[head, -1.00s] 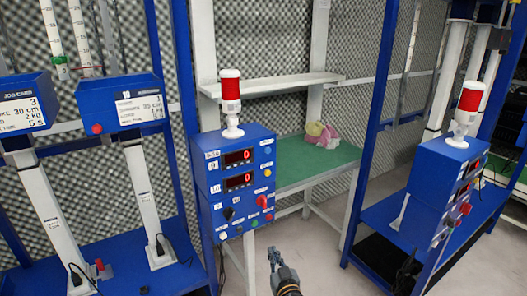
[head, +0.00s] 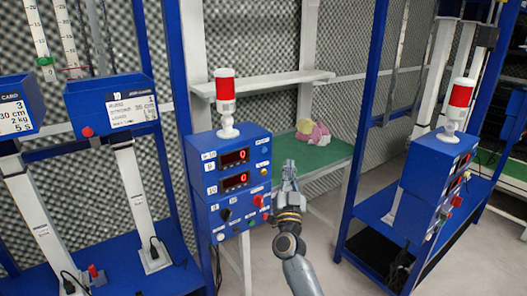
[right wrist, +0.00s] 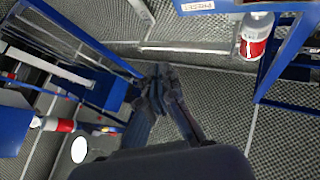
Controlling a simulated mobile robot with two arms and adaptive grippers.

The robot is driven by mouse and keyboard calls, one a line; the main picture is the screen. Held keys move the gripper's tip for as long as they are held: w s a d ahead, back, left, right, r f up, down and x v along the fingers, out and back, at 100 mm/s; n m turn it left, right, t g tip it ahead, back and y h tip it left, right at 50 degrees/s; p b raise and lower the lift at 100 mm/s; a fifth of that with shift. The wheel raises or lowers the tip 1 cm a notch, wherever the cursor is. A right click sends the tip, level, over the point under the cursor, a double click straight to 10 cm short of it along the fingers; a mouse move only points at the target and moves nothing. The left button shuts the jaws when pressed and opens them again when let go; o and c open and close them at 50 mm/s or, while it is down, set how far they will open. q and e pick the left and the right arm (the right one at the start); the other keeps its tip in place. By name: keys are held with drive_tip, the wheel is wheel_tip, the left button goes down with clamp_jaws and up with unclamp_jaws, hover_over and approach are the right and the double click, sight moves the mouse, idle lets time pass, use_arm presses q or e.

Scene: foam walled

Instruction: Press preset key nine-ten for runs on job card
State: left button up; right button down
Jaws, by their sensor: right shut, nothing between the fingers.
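The blue control box (head: 229,190) stands left of centre in the head view, with two red displays reading 0 and small white labels. The top left label (head: 208,155) seems to read 9-10; the other small print is hard to read. A job card (head: 132,109) marked 10 hangs at the left, its small lines mostly unreadable. Another job card (head: 14,115) reads 3, 30 cm, 2 kg, 5 s. My right gripper (head: 289,166) is shut and empty, pointing up just right of the box, apart from its face. It also shows in the right wrist view (right wrist: 160,72). My left gripper is not in view.
A red and white lamp (head: 226,102) stands on the box. A green-topped bench (head: 318,158) with a pink and yellow bundle (head: 312,132) is behind my gripper. A second blue box (head: 437,172) with a lamp stands at the right. Floor between is open.

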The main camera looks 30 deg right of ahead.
sight(264, 150)
drive_tip(key=shift+w+a+b, duration=0.2)
drive_tip(key=shift+w+b, duration=1.2)
drive_tip(key=shift+w, duration=0.85)
drive_tip(key=shift+w+a+b, duration=0.2)
drive_tip(key=shift+w+b, duration=1.2)
drive_tip(key=shift+w, duration=0.8)
drive_tip(key=shift+w, duration=0.15)
drive_tip(key=shift+w, duration=0.25)
